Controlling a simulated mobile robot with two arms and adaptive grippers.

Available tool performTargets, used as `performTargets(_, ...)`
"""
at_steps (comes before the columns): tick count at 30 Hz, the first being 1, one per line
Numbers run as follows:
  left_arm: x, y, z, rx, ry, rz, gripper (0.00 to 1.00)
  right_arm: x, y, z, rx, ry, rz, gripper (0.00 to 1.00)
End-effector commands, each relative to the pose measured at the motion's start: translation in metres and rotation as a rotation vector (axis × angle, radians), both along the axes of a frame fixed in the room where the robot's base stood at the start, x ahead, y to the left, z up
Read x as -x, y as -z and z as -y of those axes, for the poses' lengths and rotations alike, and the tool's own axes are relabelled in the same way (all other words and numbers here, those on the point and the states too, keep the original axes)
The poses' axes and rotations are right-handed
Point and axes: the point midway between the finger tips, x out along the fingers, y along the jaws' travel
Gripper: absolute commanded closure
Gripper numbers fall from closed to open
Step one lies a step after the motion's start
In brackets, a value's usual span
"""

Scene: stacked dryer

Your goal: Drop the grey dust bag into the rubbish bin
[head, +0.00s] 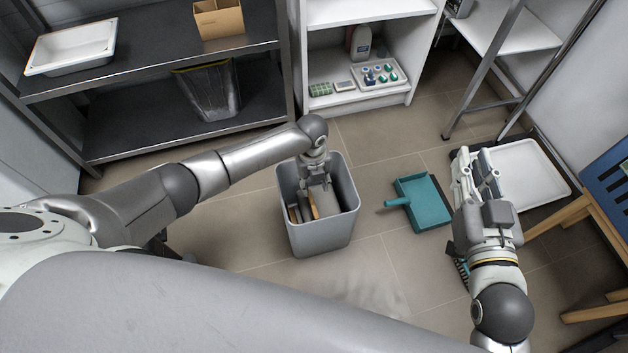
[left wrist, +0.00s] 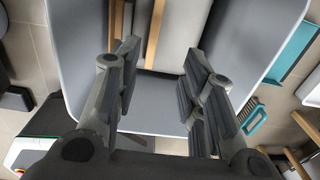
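The grey rubbish bin (head: 325,238) stands on the floor at the middle of the head view, and its walls fill much of the left wrist view (left wrist: 80,60). My left gripper (head: 318,184) is over the bin's mouth, pointing down. In the left wrist view its fingers (left wrist: 160,68) are apart with nothing gripped between them. A pale grey piece, perhaps the dust bag (left wrist: 182,30), lies in the bin beyond the fingertips, beside wooden strips (left wrist: 155,35). I cannot tell its full shape. My right gripper (head: 476,176) is empty, fingers apart, to the right of the bin.
A teal dustpan (head: 424,203) lies on the floor right of the bin. A white tray (head: 535,180) lies beyond my right gripper. A dark shelf (head: 150,125) stands at the left and a white cabinet (head: 360,100) at the back. Open floor surrounds the bin.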

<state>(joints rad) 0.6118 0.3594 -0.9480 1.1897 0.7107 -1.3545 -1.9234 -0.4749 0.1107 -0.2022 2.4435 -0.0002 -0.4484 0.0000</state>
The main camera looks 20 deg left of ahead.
Motion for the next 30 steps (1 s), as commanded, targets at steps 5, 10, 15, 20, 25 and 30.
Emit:
performTargets(5,0.001,0.001,0.000,-0.002,0.000,-0.003,0.63,0.000,0.000,0.000,0.000,0.000,0.000,0.81)
performTargets(10,0.000,-0.009,-0.001,-0.001,0.000,0.001,0.63,0.000,0.000,0.000,0.000,0.000,-0.001,0.81)
performTargets(15,0.000,-0.040,-0.001,0.000,0.001,0.004,0.63,0.000,0.000,0.000,0.000,0.000,-0.001,0.81)
performTargets(20,0.000,-0.075,-0.002,0.000,0.001,0.004,0.63,0.000,0.000,0.000,0.000,0.000,-0.001,0.81)
performTargets(25,0.001,-0.104,-0.002,0.000,0.000,0.001,0.63,0.000,0.000,0.000,0.000,0.000,-0.001,0.81)
performTargets(30,0.001,-0.118,-0.003,-0.001,0.000,0.000,0.63,0.000,0.000,0.000,0.000,0.000,-0.001,0.81)
